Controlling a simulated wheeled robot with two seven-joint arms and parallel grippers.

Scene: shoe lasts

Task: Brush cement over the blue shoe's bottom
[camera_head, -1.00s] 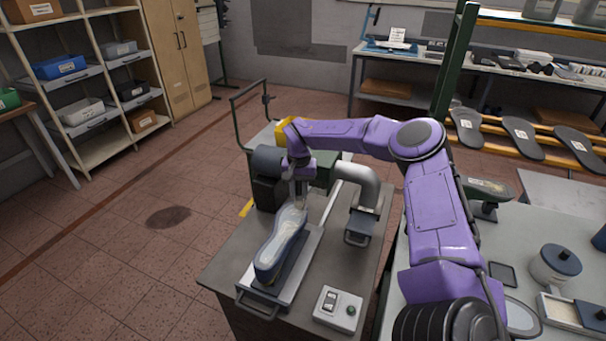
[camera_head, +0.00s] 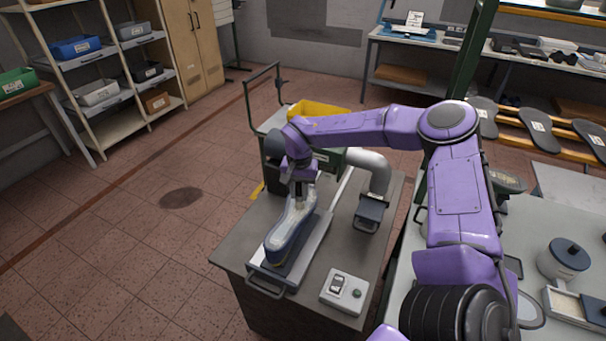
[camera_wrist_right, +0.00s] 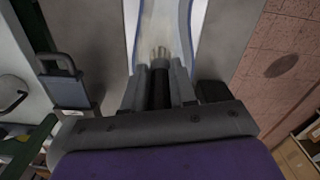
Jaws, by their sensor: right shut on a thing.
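The blue shoe (camera_head: 284,247) lies bottom up on a metal holder (camera_head: 298,273) on the grey machine table in the head view. Its bottom (camera_head: 292,225) is pale, with a whitish, uneven coat. My right gripper (camera_head: 300,188) is above the far end of the shoe. In the right wrist view the gripper (camera_wrist_right: 160,85) is shut on a dark brush handle, and the brush (camera_wrist_right: 161,54) has its bristles at the shoe's pale bottom (camera_wrist_right: 163,22). Whether the bristles touch is hard to tell. My left gripper is not in view.
A control box (camera_head: 344,291) sits at the table's front right, and a grey duct (camera_head: 372,185) stands right of the shoe. A yellow bin (camera_head: 318,108) is behind. A pot (camera_head: 563,260) stands on the right bench.

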